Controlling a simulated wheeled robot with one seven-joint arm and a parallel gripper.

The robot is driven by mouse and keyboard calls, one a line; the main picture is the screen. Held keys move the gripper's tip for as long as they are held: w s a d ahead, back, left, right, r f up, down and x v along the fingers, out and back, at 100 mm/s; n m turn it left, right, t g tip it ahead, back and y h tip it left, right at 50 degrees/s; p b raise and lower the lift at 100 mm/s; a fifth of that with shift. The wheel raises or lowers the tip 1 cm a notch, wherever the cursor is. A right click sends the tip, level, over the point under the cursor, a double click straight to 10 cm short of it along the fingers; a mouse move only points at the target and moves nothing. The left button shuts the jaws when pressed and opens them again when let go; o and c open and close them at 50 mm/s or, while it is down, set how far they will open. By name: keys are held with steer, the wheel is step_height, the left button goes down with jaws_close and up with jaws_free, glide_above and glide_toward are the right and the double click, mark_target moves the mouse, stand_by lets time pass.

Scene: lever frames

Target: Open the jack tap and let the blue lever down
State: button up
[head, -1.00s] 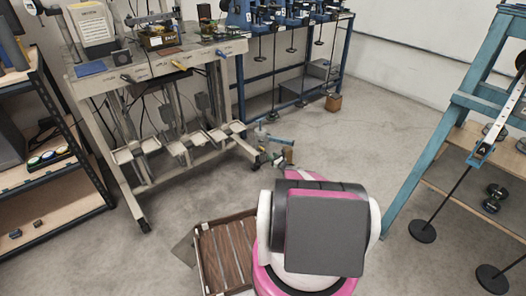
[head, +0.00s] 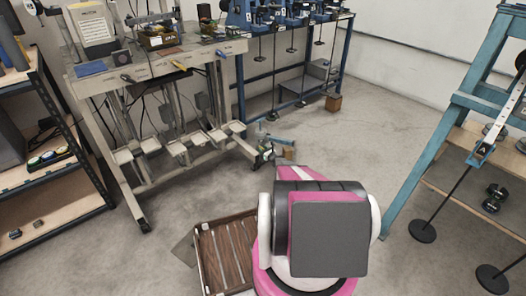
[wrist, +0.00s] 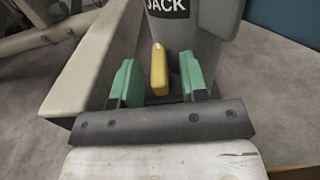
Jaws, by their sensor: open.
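In the wrist view, the grey jack body (wrist: 201,48) carries a black label reading JACK. A yellow tap handle (wrist: 159,70) stands upright against it. My gripper (wrist: 158,84) is open, with one green finger on each side of the yellow handle and visible gaps between. In the head view, small equipment with a blue bar (head: 279,139) stands on the floor beyond my arm; I cannot tell its details. My gripper is hidden there.
A pale beam (wrist: 95,60) runs close left of my gripper. The light frame (head: 150,70) stands at left, a blue bench (head: 300,75) behind, and a teal frame (head: 430,130) with hanging weights at right. A slatted wooden tray (head: 226,252) lies beside my base. Floor at centre right is clear.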

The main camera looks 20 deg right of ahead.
jaws_close()
steer(key=shift+w+d+n+g+y, duration=0.15)
steer(key=shift+n+g+y, duration=0.2)
steer(key=shift+n+y, duration=0.25)
steer(key=shift+w+d+n+g+y, duration=0.15)
steer(key=shift+n+g+y, duration=0.25)
steer(key=shift+y, duration=0.4)
steer(key=shift+s+n+g+y, duration=0.1)
steer(key=shift+n+g+y, duration=1.15)
steer(key=shift+y, duration=0.35)
jaws_free()
steer(key=shift+d, duration=0.1)
steer(key=shift+m+t+h, duration=0.25)
steer(key=shift+t+h, duration=0.05)
steer(key=shift+t, duration=0.1)
